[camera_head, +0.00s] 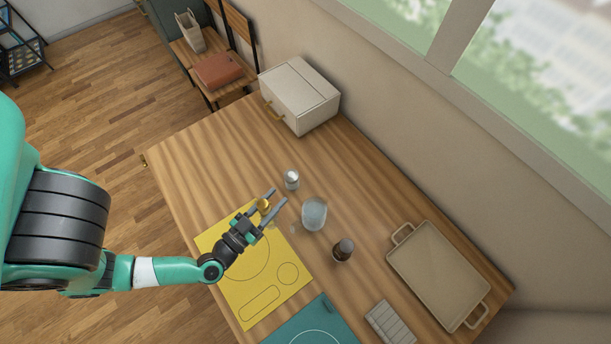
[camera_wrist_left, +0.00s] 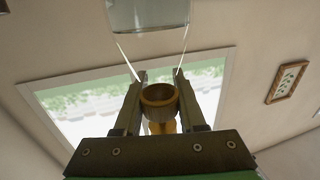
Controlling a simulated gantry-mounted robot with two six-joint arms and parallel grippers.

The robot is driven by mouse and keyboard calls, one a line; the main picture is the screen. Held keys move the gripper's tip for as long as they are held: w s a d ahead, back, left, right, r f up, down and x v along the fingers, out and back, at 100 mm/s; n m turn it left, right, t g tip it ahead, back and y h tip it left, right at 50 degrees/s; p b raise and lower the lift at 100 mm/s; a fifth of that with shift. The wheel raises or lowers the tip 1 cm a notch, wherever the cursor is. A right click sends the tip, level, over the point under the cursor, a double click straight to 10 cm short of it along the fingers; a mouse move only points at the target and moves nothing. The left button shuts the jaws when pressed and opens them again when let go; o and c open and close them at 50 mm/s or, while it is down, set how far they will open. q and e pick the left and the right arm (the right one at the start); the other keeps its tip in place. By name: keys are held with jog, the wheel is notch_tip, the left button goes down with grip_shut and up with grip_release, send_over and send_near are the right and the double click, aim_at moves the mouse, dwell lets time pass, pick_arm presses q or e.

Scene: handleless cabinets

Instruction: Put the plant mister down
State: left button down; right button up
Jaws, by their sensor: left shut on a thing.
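The plant mister has a brass-coloured top (camera_head: 264,206) and a clear body. My left gripper (camera_head: 276,199) is shut on it, with the brass part between its fingers above the upper corner of a yellow mat (camera_head: 262,285). In the left wrist view, the brass collar of the plant mister (camera_wrist_left: 158,96) sits between the fingers (camera_wrist_left: 160,85). Its clear body, with water in it, widens toward the top of that upside-down picture. In the head view the body is mostly hidden, and I cannot tell whether its base touches anything. My right gripper is not in view.
A clear glass (camera_head: 314,214) and a small shaker (camera_head: 291,180) stand close beside the gripper. A dark-capped bottle (camera_head: 342,251), a tray (camera_head: 439,275), a keyboard-like grey block (camera_head: 390,323) and a teal mat (camera_head: 314,326) lie rightward. A white box (camera_head: 300,97) stands at the back; wood before it is clear.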

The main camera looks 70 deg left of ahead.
pick_arm(q)
jog(key=w+a+f+b, duration=0.7)
jog(key=w+f+b, duration=0.2)
jog(key=w+b, duration=0.2)
jog(key=shift+a+b, duration=0.2)
jog(key=shift+b, duration=0.25)
jog(key=f+b, duration=0.2)
jog(key=f, duration=0.1)
jog(key=f+b, duration=0.1)
jog(key=shift+w+a+f, duration=0.15)
jog(key=shift+w+f, duration=0.1)
jog(key=shift+c, duration=2.4)
grip_release()
